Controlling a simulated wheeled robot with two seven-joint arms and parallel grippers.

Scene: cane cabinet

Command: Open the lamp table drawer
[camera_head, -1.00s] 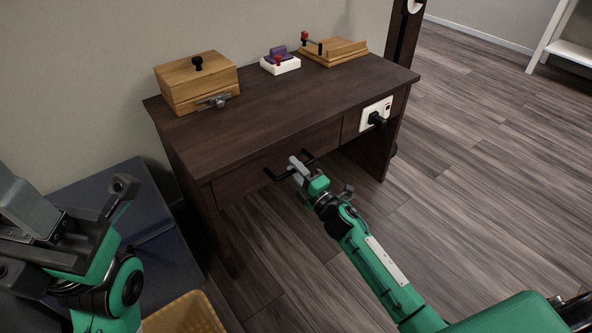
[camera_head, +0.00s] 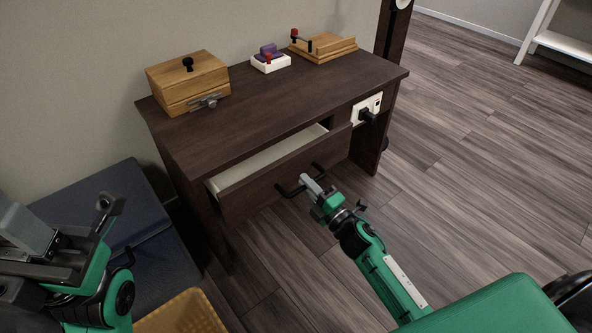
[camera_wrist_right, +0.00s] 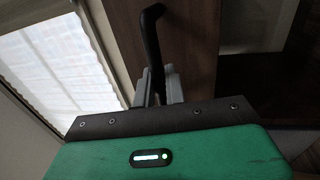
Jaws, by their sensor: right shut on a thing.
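The dark brown lamp table (camera_head: 270,95) stands against the wall. Its drawer (camera_head: 262,188) is partly pulled out, and its pale inside shows along the top of the front. A black bar handle (camera_head: 290,191) is on the drawer front. My right gripper (camera_head: 308,183) is shut on the handle. In the right wrist view the black handle (camera_wrist_right: 152,45) runs between the grey fingers (camera_wrist_right: 157,85), in front of the brown drawer front (camera_wrist_right: 190,45). My left gripper (camera_head: 75,235) is at the lower left, away from the table; its fingers look apart.
A wooden box (camera_head: 188,82) with a black knob, a white block with a purple and red part (camera_head: 270,60) and a wooden board (camera_head: 322,48) stand on the table. A socket with black plug (camera_head: 367,109) is right of the drawer. A yellow basket (camera_head: 182,314) is below. Floor at right is clear.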

